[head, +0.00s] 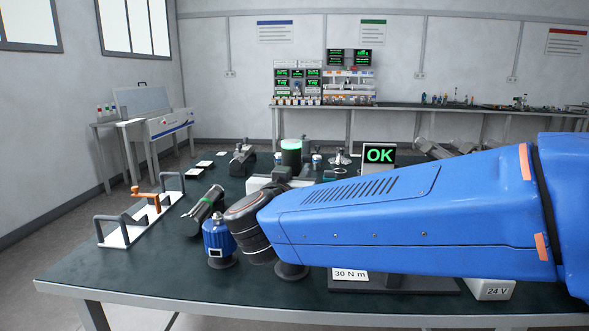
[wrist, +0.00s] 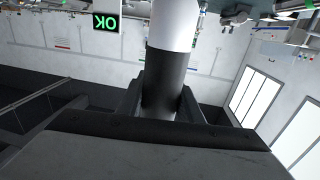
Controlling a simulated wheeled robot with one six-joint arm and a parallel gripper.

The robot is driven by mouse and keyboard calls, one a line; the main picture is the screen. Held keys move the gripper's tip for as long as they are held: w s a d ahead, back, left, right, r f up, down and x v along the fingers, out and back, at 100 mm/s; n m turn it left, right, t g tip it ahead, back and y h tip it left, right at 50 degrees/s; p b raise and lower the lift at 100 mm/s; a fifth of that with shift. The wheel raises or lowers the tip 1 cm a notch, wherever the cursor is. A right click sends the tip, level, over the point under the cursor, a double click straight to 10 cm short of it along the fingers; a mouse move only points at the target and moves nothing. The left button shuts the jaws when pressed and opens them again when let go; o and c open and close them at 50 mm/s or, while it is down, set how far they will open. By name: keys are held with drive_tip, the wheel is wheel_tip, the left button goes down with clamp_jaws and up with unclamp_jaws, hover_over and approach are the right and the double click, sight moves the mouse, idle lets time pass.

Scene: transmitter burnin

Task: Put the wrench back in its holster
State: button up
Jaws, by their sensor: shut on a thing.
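In the wrist view my gripper (wrist: 163,100) is shut on a thick rod with a black grip and a pale grey section, which I take to be the wrench (wrist: 170,28). The fingers press on the black part from both sides, and the pale section runs out of the top of the picture. In the head view my blue arm crosses from the right, and I cannot make out the fingers or the wrench clearly. A dark base plate with a "30 N m" label (head: 350,275) stands below my arm. It may belong to the holster, but my arm hides what is above it.
A blue-capped unit (head: 218,241) stands close left of my wrist. A grey cylinder with a green band (head: 205,205) lies behind it. A white rack with handles (head: 122,236) is at the left. An "OK" display (head: 379,155) stands behind my arm. The table's front left is clear.

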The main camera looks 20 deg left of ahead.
wheel_tip(320, 180, down, 9)
idle(3.6)
drive_tip(key=o, duration=1.2)
drive_tip(key=s+d, duration=0.2)
drive_tip(key=s, duration=1.5)
drive_tip(key=shift+s, duration=0.15)
